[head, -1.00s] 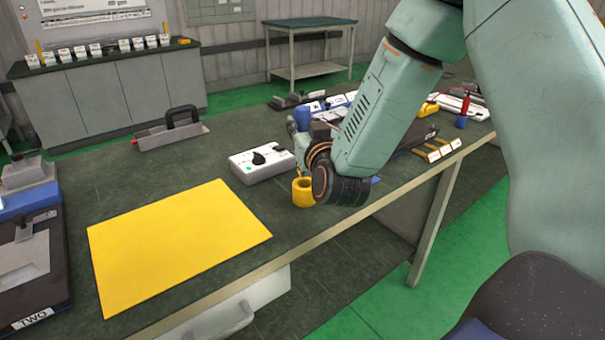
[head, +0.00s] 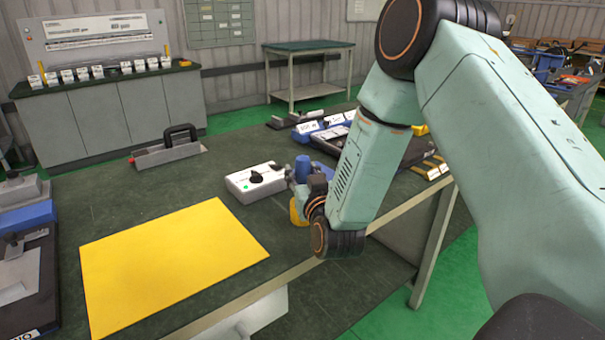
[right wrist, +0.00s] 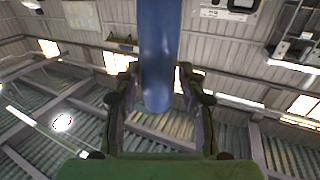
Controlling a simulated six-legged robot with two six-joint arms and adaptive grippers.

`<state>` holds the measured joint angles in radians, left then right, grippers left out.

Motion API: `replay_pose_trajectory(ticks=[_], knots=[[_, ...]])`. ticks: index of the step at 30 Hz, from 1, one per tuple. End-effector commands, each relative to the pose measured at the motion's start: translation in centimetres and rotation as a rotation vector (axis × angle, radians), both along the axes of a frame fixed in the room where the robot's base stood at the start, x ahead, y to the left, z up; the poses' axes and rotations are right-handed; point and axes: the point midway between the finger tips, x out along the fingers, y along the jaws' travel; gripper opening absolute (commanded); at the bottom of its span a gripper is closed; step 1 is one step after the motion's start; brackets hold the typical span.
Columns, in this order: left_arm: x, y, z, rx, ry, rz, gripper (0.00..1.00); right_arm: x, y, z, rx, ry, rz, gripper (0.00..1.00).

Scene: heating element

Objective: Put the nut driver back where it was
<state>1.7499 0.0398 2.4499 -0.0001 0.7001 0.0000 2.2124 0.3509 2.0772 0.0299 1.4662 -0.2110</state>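The blue nut driver (head: 303,167) stands upright in my right gripper (head: 300,181), near the front edge of the bench. In the right wrist view, its blue handle (right wrist: 157,60) runs between the two fingers of the right gripper (right wrist: 156,98), which are closed around it. A yellow round holder (head: 297,212) is just below the gripper, mostly hidden by the gripper and wrist. The driver's lower end is hidden, so I cannot tell whether it is inside the holder. My left gripper is not in view.
A white box with a black knob (head: 256,181) is close to the left of the gripper. A yellow sheet (head: 170,262) lies at the front left. A grey tool with a black handle (head: 170,150) sits behind. Blue bins and labelled parts (head: 322,128) are at the back right.

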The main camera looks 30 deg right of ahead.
Motion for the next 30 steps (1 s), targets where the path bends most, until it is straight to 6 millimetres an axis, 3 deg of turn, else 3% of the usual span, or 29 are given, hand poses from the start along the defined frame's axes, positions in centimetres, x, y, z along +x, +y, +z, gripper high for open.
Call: replay_pose_trajectory(ticks=[3,14,30], knots=[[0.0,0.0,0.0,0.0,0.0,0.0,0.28,0.0,0.0,0.0,0.0,0.0,0.0,0.53],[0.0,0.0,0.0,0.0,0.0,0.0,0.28,-0.5,0.2,0.0,0.0,0.001,0.0,0.53],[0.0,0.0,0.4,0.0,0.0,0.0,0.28,-9.6,3.1,0.0,-0.001,0.003,0.001,0.53]])
